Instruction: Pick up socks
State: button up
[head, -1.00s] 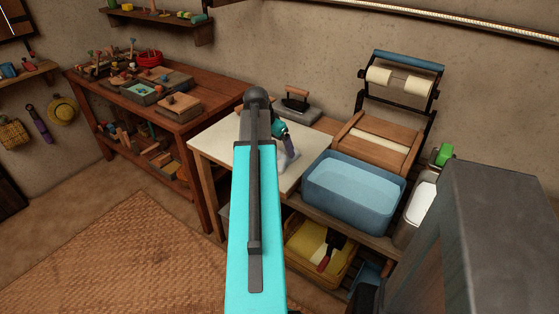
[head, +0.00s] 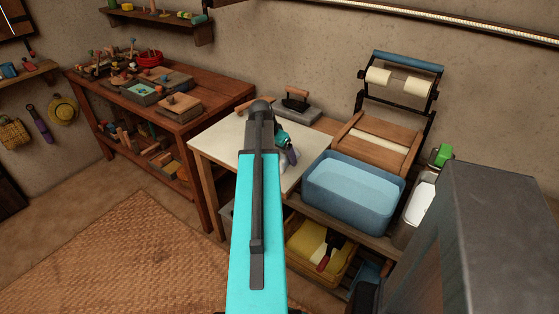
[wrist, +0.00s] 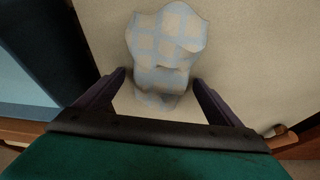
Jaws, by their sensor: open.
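A pale blue and cream checked cloth, apparently a sock (wrist: 165,38), lies on the cream tabletop (wrist: 245,55) in the wrist view. My gripper (wrist: 158,79) is open, with one dark purple finger on each side of the near end of the cloth. I cannot tell whether the fingers touch it or the tabletop. In the head view my gripper (head: 290,150) is low over the right part of the table (head: 212,143), and my arm and gripper hide most of the cloth.
A blue basin (head: 350,205) of water stands right of the table. An iron (head: 295,97) rests behind it. A wooden bench (head: 190,125) with tools is at left. The woven mat at front left is clear.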

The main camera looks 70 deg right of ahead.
aim_at(280, 152)
dwell(0.4)
jog(key=c, duration=1)
jog(key=shift+r, duration=0.2)
jog(key=shift+r+b, duration=0.4)
jog(key=shift+r, duration=4.45)
